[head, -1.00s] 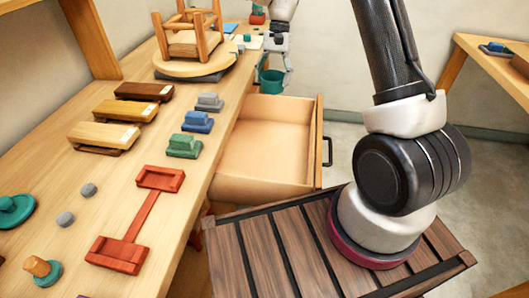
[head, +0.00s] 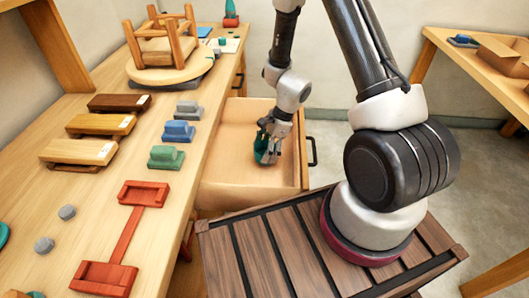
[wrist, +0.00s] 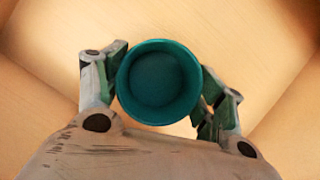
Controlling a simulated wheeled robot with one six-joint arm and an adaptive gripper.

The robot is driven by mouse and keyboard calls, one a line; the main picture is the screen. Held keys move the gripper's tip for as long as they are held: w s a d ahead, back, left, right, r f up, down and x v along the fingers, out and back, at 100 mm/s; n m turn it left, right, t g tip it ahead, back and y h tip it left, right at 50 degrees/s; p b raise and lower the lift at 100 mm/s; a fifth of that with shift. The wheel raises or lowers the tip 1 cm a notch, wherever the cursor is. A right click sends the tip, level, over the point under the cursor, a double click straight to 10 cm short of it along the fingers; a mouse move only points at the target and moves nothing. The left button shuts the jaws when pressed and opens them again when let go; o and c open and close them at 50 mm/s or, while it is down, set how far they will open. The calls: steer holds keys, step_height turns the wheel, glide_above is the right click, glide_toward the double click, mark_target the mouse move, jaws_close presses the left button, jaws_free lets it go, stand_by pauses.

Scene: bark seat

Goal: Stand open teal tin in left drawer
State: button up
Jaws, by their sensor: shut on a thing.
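The open teal tin (head: 262,148) is in my gripper (head: 268,150), inside the outline of the pulled-out drawer (head: 225,190) in the head view. In the wrist view the tin (wrist: 160,82) shows its round open mouth and empty inside, facing the camera. My gripper's two fingers (wrist: 160,85) press on its left and right sides. The pale wooden drawer floor (wrist: 50,40) lies behind it. I cannot tell whether the tin's base touches the floor. The drawer is otherwise empty where it shows.
The drawer's front with a dark handle (head: 312,151) faces right. A side table (head: 480,60) is at the right.

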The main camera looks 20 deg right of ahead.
steer(key=shift+f, duration=0.75)
steer(key=o, duration=1.1)
steer(key=shift+f, duration=0.1)
steer(key=s+d+r+n+t, duration=0.1)
steer(key=d+r+n, duration=0.2)
steer(key=r, duration=0.9)
steer(key=s+d+r+n, duration=0.1)
steer(key=d+r+n, duration=0.15)
steer(key=r, duration=0.85)
steer(key=s+d+r+n+t+h, duration=0.1)
steer(key=s+d+r+n, duration=0.2)
steer(key=s+r, duration=0.3)
steer(key=s+d+r+n+t+h, duration=0.1)
steer(key=s+d+r+n+h, duration=0.1)
steer(key=s+r+n, duration=0.3)
steer(key=s+d+r+n+t+h, duration=0.1)
steer(key=s+d+r+n, duration=0.3)
steer(key=s+r, duration=0.2)
steer(key=shift+s+r+n, duration=0.25)
steer(key=shift+s+r, duration=0.15)
steer(key=shift+s, duration=0.05)
